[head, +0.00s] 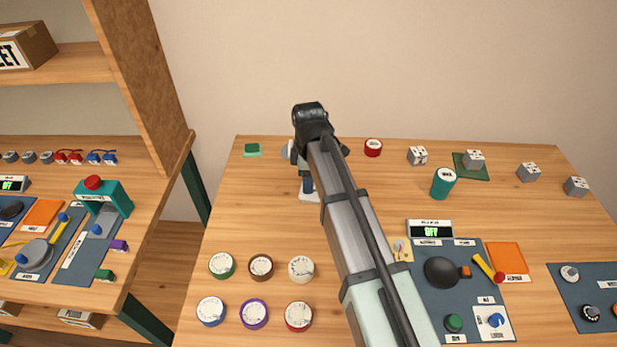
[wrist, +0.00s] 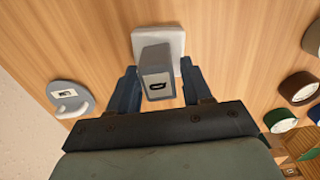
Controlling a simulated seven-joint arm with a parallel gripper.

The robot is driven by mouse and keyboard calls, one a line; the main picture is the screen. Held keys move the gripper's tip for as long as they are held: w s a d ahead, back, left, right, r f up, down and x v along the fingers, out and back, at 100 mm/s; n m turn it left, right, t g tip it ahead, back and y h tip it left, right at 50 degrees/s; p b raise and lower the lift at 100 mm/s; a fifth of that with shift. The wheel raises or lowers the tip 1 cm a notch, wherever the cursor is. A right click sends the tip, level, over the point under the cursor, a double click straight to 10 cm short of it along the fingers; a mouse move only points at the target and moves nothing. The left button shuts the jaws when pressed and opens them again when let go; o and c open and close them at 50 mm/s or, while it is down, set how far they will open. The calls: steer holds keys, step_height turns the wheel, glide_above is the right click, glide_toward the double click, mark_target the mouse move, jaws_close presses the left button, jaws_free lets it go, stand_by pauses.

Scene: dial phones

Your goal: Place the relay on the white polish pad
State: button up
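A grey block with a black mark on its near face, which I take to be the relay (wrist: 156,60), stands on the white pad (wrist: 174,36) in the wrist view. My gripper (wrist: 160,66) has its two dark blue fingers either side of the block, with a narrow gap showing on the right and a slimmer one on the left. The fingers look open around it, not pressed on it. In the head view the white pad (head: 309,197) shows under my gripper (head: 307,185) at the back left of the table.
A round grey-blue base with a white hook (wrist: 70,101) is near the pad. A red roll (head: 373,148), several grey cubes (head: 418,156) and a teal cup (head: 442,182) stand to the right. Several round tins (head: 261,267) fill the front left.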

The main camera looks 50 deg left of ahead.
steer(key=shift+o, duration=1)
steer(key=shift+r, duration=0.15)
step_height(320, 180, up, 12)
stand_by(0.3)
